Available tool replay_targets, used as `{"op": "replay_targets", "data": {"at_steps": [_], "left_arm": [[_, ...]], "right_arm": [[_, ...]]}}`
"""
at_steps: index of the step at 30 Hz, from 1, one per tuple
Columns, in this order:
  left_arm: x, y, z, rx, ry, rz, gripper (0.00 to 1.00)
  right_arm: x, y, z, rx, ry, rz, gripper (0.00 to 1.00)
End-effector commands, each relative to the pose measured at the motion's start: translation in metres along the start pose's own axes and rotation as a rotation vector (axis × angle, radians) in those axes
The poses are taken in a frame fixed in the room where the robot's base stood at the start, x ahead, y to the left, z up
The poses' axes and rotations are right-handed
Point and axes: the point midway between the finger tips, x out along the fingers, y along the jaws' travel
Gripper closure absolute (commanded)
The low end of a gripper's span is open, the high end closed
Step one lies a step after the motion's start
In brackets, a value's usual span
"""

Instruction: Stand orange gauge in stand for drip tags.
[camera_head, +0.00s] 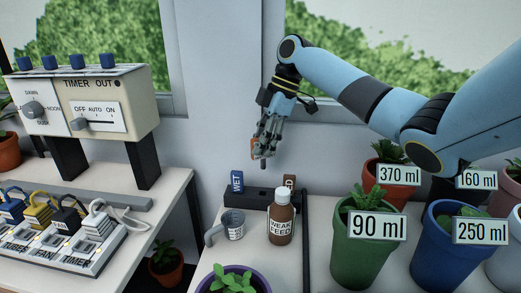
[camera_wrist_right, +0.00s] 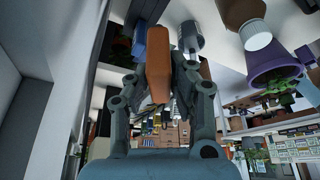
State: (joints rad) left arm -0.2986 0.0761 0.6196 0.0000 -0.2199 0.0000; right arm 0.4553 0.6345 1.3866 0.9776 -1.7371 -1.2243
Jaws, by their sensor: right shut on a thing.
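My right gripper (camera_head: 264,143) is shut on the orange gauge (camera_head: 256,148) and holds it in the air. A short dark tip points down below the gauge. In the right wrist view the gauge (camera_wrist_right: 158,62) stands out between the fingers. The dark stand (camera_head: 260,193) is on the white table below the gripper, with clear air between. A blue tag marked WET (camera_head: 237,181) stands at its left end. My left gripper is out of view.
A brown WEAK FEED bottle (camera_head: 281,222) and a grey measuring cup (camera_head: 233,224) stand in front of the stand. A purple pot (camera_head: 260,279) is nearer. Green (camera_head: 367,255) and blue (camera_head: 446,258) pots are at right. The timer box (camera_head: 85,105) is at left.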

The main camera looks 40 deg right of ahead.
Motion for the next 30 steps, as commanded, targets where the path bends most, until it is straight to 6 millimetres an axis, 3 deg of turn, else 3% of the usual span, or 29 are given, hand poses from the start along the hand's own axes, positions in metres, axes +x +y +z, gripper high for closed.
{"op": "replay_targets", "data": {"at_steps": [5,20,30], "left_arm": [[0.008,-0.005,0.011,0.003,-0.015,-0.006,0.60],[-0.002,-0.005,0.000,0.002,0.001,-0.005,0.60],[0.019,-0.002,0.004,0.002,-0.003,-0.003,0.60]], "right_arm": [[0.011,0.000,0.004,-0.001,0.000,0.000,1.00],[0.007,0.000,0.002,-0.001,0.002,0.001,1.00],[0.044,0.000,0.017,0.000,0.001,-0.001,1.00]]}}
